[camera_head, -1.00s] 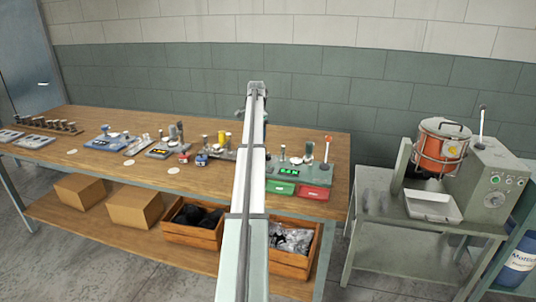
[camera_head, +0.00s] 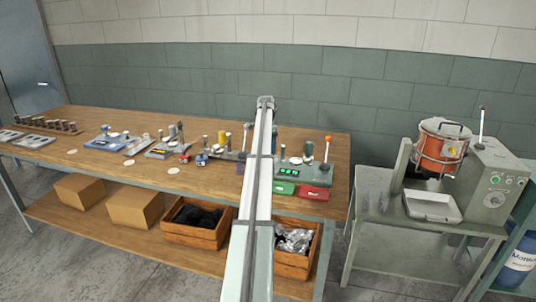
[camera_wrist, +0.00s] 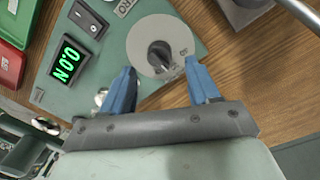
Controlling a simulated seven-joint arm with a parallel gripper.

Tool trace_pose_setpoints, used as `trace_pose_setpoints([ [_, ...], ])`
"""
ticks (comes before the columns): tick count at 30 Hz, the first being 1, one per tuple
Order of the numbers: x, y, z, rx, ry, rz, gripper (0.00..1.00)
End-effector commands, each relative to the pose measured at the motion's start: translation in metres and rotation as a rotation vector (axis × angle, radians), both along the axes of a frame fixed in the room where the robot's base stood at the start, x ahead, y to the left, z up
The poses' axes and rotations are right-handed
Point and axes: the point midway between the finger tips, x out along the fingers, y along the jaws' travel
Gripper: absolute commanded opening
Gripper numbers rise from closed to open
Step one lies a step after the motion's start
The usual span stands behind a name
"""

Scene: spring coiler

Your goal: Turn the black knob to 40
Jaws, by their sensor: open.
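The black knob (camera_wrist: 160,54) sits at the centre of a pale round dial plate (camera_wrist: 138,36) on a grey-green machine base in the wrist view. Small marks sit on the plate's rim, too small to read surely. My gripper (camera_wrist: 160,75) is open, with its blue fingertips on either side of the knob's near side. No contact with the knob shows. A green display (camera_wrist: 70,60) on the machine reads 0.0 N. In the head view, the machine (camera_head: 290,172) stands at the bench's right end, and my arm hides part of it and my gripper.
A black rocker switch (camera_wrist: 88,20) sits by the display. A red bin (camera_wrist: 10,66) and a green one (camera_wrist: 14,20) lie at the left. A metal rod (camera_wrist: 303,12) crosses the upper right. Bare wooden bench (camera_wrist: 270,80) lies to the right.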

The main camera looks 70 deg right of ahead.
Motion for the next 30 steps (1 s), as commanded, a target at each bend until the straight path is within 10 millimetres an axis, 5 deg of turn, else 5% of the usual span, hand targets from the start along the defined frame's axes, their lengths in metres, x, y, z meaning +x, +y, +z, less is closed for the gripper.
trace_pose_setpoints([
  [9, -0.002, 0.001, -0.033, 0.0, 0.0, 0.0, 0.6],
  [20, -0.002, 0.001, -0.037, -0.001, -0.001, 0.0, 0.6],
  [30, -0.002, 0.001, -0.037, -0.001, -0.001, 0.0, 0.31],
])
